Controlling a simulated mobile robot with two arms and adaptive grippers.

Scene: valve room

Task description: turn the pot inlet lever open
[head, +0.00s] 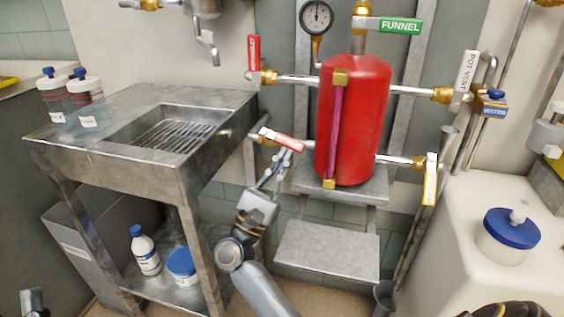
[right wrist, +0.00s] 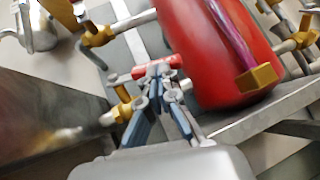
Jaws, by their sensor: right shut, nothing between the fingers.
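A red lever (head: 283,140) with a pale end sits on a brass valve on the lower left pipe of the red pot (head: 352,120). It lies near horizontal, tilted down to the right; its label is not readable. My right gripper (head: 279,158) is shut and empty, its fingertips just below the lever. In the right wrist view the red lever (right wrist: 158,68) lies right at the fingertips (right wrist: 170,90); I cannot tell whether they touch it. At the lower left corner a grey piece shows, perhaps my left gripper (head: 32,301); its jaws are not clear.
Another red lever (head: 254,53) stands upright above. A green FUNNEL lever (head: 400,25), white POT VENT lever (head: 466,70) and yellow lever (head: 430,180) surround the pot. A steel sink (head: 105,165) stands left, a grey step (head: 328,250) below, a white tank (head: 470,260) right.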

